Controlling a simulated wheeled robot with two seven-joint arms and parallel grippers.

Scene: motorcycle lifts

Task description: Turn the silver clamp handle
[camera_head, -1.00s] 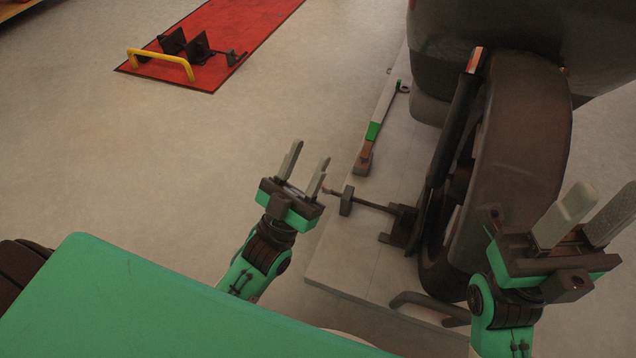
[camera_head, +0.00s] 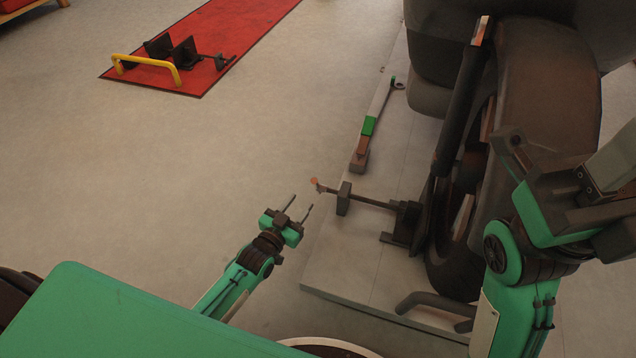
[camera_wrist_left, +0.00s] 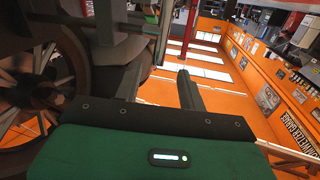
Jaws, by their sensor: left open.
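The clamp handle (camera_head: 316,187) is a small crossbar at the left end of a threaded rod, looking brownish in this light. The rod runs through a block on the grey lift platform to the dark wheel clamp (camera_head: 403,222) beside the motorcycle's wheel. My left gripper (camera_head: 300,204) is open and empty, just below and left of the handle in the head view, apart from it. In the left wrist view its dark finger (camera_wrist_left: 189,92) shows, but I cannot make out the handle there. My right gripper (camera_head: 612,165) is at the right edge, partly cut off; its opening is unclear.
The motorcycle wheel (camera_head: 535,100) stands right of the clamp. A red lift (camera_head: 225,50) with a yellow bar is at the back left. The floor between is clear.

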